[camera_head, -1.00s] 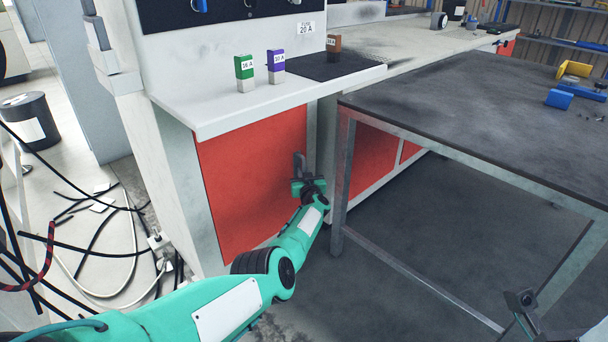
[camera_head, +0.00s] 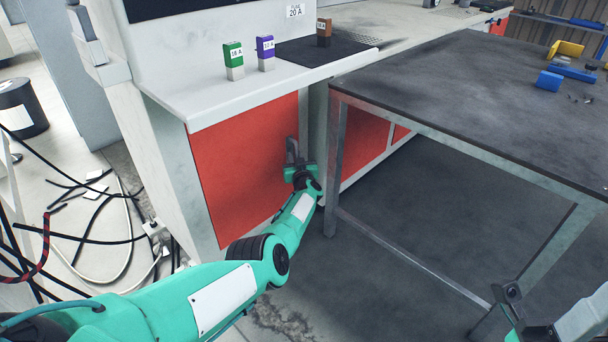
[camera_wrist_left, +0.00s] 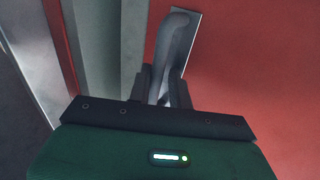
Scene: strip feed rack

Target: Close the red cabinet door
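The red cabinet door (camera_head: 245,165) is below the white counter in the head view and looks about flush with the cabinet front; I cannot tell whether a small gap is left. Its grey upright handle (camera_head: 291,150) is near its right edge. My left gripper (camera_head: 300,172) is at the handle's lower part. In the left wrist view the handle (camera_wrist_left: 176,45) runs down between the dark fingers of my left gripper (camera_wrist_left: 163,90), which sit close on both sides of it. Part of my right arm shows at the lower right of the head view; its fingers are not clear.
A dark-topped table (camera_head: 460,100) with metal legs stands close to the right of the door. Green (camera_head: 233,56) and purple (camera_head: 265,48) labelled blocks stand on the counter (camera_head: 215,105). Loose cables (camera_head: 95,225) lie on the floor at left. Floor under the table is clear.

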